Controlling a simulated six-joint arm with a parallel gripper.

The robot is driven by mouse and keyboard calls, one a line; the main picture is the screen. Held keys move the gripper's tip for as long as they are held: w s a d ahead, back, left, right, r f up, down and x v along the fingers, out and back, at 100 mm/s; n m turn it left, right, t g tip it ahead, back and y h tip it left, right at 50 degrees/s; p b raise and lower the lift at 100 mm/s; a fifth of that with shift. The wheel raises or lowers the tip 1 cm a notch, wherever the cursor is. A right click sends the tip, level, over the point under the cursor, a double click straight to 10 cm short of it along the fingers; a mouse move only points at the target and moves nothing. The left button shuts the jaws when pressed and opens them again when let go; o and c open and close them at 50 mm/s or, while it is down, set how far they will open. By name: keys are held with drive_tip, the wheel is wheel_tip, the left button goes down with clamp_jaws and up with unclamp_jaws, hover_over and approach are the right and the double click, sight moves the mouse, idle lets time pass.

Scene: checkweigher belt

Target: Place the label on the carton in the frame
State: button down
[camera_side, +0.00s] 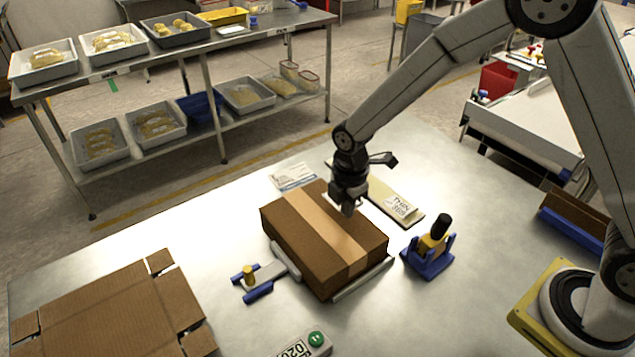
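A brown carton (300,235) with a tan tape strip along its top sits in a grey frame, whose edge (362,281) shows along the carton's front right side. My gripper (348,210) points down just over the carton's back right edge. Its fingers are small and dark here, so I cannot tell whether they are open or shut. A small pale patch shows beside the fingers; I cannot tell whether it is a label. A printed label (400,206) lies on a beige board (378,193) to the right, behind the carton.
A blue clamp (258,291) is at the carton's left. A blue holder (430,262) with a black-and-yellow tool stands at right. A printed sheet (292,177) lies behind the carton.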

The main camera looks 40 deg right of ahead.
sight(345, 227)
drive_tip(key=shift+f, duration=1.55)
drive_tip(key=shift+f, duration=0.15)
drive_tip(key=c, duration=0.8)
unclamp_jaws()
drive_tip(key=shift+c, duration=0.2)
wheel_tip(345, 227, up, 12)
drive_tip(key=shift+r, duration=0.2)
drive_tip(key=shift+s+d, duration=0.1)
